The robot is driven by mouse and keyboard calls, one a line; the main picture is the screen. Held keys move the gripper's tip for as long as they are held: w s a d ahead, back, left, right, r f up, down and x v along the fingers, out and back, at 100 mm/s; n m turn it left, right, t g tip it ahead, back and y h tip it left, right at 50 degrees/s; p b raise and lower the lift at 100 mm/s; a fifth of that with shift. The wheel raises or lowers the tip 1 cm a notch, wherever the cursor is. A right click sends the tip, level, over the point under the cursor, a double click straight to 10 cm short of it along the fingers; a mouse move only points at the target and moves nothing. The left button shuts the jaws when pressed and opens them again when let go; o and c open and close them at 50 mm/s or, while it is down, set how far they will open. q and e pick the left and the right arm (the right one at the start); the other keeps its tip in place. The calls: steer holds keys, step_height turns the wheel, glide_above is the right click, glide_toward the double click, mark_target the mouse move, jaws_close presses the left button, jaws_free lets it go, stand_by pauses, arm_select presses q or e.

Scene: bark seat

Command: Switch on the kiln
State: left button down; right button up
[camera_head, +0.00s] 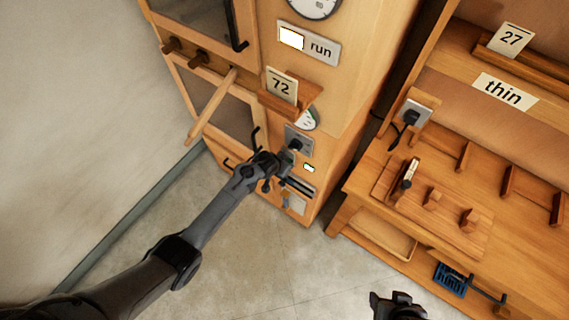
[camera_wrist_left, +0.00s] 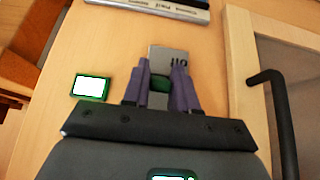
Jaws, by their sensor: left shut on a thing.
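The kiln appears to be the tall wooden cabinet (camera_head: 345,75) with a dial, a lit square beside "run", and small panels. My left gripper (camera_head: 284,163) is at the lower front of the cabinet. In the left wrist view its purple-grey fingers (camera_wrist_left: 161,90) are shut on a small dark green knob (camera_wrist_left: 159,84) in front of a grey plate (camera_wrist_left: 168,57). The lettering on the plate is partly hidden and appears upside down. A small lit panel (camera_wrist_left: 90,87) glows beside it, also in the head view (camera_head: 309,168). My right gripper (camera_head: 393,306) is at the bottom edge, partly cut off.
Another grey plate (camera_head: 299,140) is just above my left gripper. A "72" card (camera_head: 282,86) stands on a small ledge. A wooden bar (camera_head: 212,105) and black handles stick out at left. A wooden bench (camera_head: 470,220) with pegs stands right. The floor between is clear.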

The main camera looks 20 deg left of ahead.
arm_select(q)
steer(key=shift+f, duration=0.1)
steer(key=c, duration=1)
jaws_free()
steer(key=shift+o, duration=0.2)
steer(key=shift+p+v, duration=0.35)
steer(key=shift+v, duration=0.45)
steer(key=p+v, duration=0.2)
steer(key=v, duration=0.7)
steer(key=shift+s, duration=0.1)
